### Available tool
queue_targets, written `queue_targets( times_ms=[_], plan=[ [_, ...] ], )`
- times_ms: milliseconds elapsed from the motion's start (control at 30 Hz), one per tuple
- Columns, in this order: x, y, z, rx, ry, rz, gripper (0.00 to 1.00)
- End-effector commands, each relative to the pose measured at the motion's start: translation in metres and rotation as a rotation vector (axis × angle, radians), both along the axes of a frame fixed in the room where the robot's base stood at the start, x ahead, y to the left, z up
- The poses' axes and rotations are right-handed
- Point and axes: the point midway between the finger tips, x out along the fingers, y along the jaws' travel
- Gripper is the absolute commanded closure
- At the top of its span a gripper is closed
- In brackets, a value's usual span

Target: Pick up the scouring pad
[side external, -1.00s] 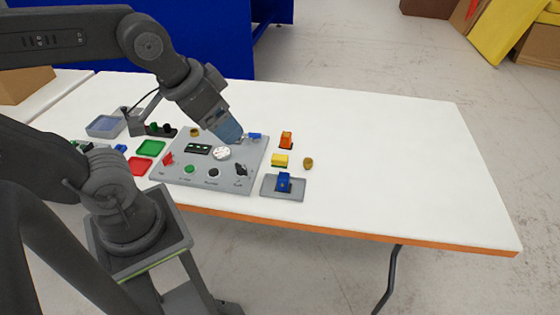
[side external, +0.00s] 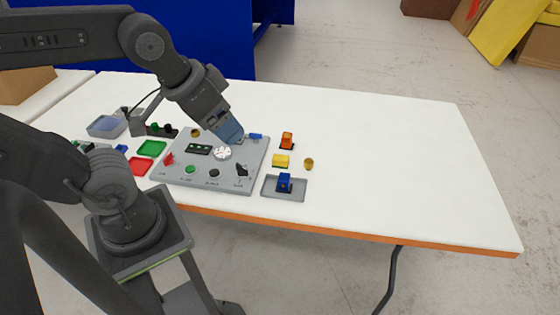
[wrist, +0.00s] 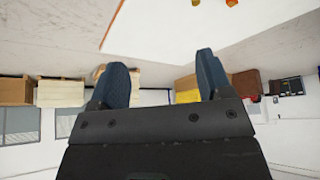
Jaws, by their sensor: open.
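A small yellow block with a dark green underside (side external: 281,160), which looks like the scouring pad, lies on the white table right of the grey control panel. My gripper (side external: 233,138) hangs over the upper right part of that panel, left of the pad and apart from it. In the wrist view my gripper (wrist: 160,75) has its two blue fingers spread wide with nothing between them. The pad cannot be made out in the wrist view.
An orange block (side external: 287,140) stands behind the pad. A brown piece (side external: 308,164) lies to its right. A grey tray (side external: 269,191) holding a blue piece (side external: 284,182) is in front. The panel (side external: 180,175) has knobs and buttons. The table's right side (side external: 410,170) is clear.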

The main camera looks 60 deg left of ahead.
Motion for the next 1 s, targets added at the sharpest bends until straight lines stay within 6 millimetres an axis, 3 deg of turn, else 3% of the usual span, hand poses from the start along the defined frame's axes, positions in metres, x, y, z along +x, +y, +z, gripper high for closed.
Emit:
queue_targets(
  times_ms=[167,267,567,733,1000],
  plan=[
    [0.0,0.0,0.0,0.0,0.0,0.0,0.28],
    [0.0,0.0,0.0,0.0,0.0,0.0,0.34],
    [0.006,0.002,0.001,0.01,0.011,-0.01,0.34],
    [0.041,0.014,0.001,0.066,0.077,-0.083,0.34],
    [0.128,0.056,-0.026,0.165,0.223,-0.286,0.34]
  ],
)
